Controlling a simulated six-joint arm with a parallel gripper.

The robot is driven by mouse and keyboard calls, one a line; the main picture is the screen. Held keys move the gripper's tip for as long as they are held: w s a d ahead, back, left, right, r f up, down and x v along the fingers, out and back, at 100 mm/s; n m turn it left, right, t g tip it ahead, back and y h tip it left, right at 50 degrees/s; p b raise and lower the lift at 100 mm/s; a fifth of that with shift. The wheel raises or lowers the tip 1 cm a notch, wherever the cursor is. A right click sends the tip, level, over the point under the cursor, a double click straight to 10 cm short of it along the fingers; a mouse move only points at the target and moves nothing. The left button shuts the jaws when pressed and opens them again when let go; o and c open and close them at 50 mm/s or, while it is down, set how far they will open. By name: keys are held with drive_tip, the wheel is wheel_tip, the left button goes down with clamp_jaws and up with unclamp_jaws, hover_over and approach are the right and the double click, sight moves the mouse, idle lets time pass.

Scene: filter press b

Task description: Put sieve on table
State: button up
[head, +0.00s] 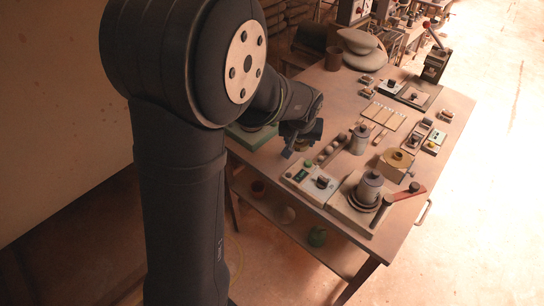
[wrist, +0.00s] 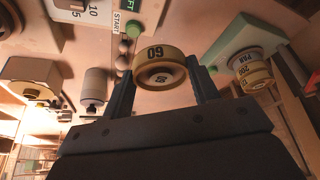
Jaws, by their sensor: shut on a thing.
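My gripper (head: 299,141) hangs over the near left part of the table (head: 342,88), just right of a green block (head: 243,141). In the wrist view, its two dark fingers are on either side of a round brass sieve (wrist: 162,60), shut on it. The sieve's rim bears dark digits that read as 09 or 60. In the head view it is mostly hidden by the gripper. I cannot tell whether it touches the tabletop.
A row of small balls (head: 332,148) and a grey canister (head: 359,140) stand right of my gripper. A pale device with a green display (head: 302,175) sits nearer.

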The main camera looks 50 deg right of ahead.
drive_tip(key=shift+s+a+f, duration=0.4)
drive_tip(key=shift+s+f, duration=0.05)
drive_tip(key=shift+s, duration=0.2)
drive_tip(key=shift+a+f, duration=0.15)
drive_tip(key=shift+f, duration=0.1)
hover_over(272, 157)
drive_tip(key=s+a, duration=0.1)
wheel_tip(272, 157, down, 7)
drive_tip(key=shift+a+r, duration=0.1)
drive_tip(key=shift+f, duration=2.05)
drive_tip(key=shift+f, duration=0.1)
drive_tip(key=o, duration=1)
drive_tip(key=v, duration=1.2)
drive_tip(key=shift+a, duration=0.1)
